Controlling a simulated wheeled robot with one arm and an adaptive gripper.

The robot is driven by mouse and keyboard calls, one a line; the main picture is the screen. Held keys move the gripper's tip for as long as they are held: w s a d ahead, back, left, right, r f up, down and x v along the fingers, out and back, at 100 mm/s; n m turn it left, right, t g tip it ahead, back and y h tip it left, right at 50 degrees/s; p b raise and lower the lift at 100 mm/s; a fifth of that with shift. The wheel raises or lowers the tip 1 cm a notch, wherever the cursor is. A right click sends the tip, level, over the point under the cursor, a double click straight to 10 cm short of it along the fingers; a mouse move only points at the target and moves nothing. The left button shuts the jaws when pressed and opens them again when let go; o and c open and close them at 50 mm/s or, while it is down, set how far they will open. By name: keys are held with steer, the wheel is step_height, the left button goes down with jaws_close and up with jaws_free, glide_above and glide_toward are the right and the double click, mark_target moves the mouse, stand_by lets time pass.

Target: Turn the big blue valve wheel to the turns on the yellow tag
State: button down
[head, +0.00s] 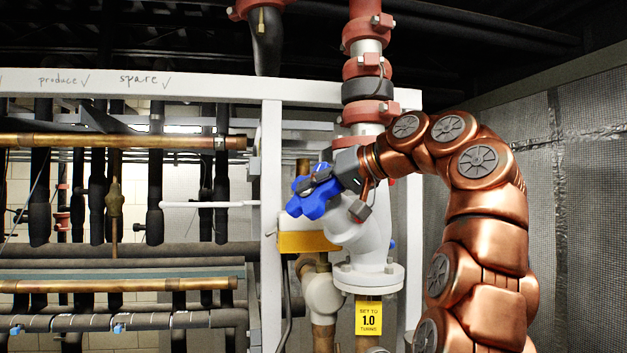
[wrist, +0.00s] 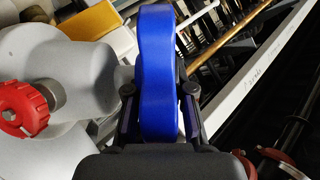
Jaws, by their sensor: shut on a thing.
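The big blue valve wheel (head: 311,207) sits on the grey-white valve body (head: 368,238) in the middle of the head view. My gripper (head: 318,181) is at the wheel, with its fingers on the wheel's rim. In the wrist view the blue wheel (wrist: 157,75) stands edge-on between the two fingers of my gripper (wrist: 159,100), one on each side. The gripper is shut on it. The yellow tag (head: 368,318) hangs below the valve flange and reads "SET TO 1.0 TURNS". The wheel's hub is partly hidden by my gripper.
A yellow block (head: 308,242) sits just under the wheel. A white frame post (head: 271,200) stands to the left, with copper and black pipes beyond it. A red knob (wrist: 24,108) shows on the valve body in the wrist view. A grey mesh panel (head: 580,190) is at right.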

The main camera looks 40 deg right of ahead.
steer(key=c, duration=1.3)
jaws_free()
steer(key=shift+s+r, duration=0.1)
steer(key=shift+s, duration=0.05)
steer(key=shift+s+d+r, duration=0.2)
steer(key=shift+s+r, duration=0.15)
steer(key=shift+s, duration=0.15)
steer(key=shift+s, duration=0.1)
steer(key=shift+s+d, duration=0.15)
steer(key=shift+s, duration=0.1)
steer(key=shift+s+d, duration=0.15)
steer(key=shift+s, duration=0.2)
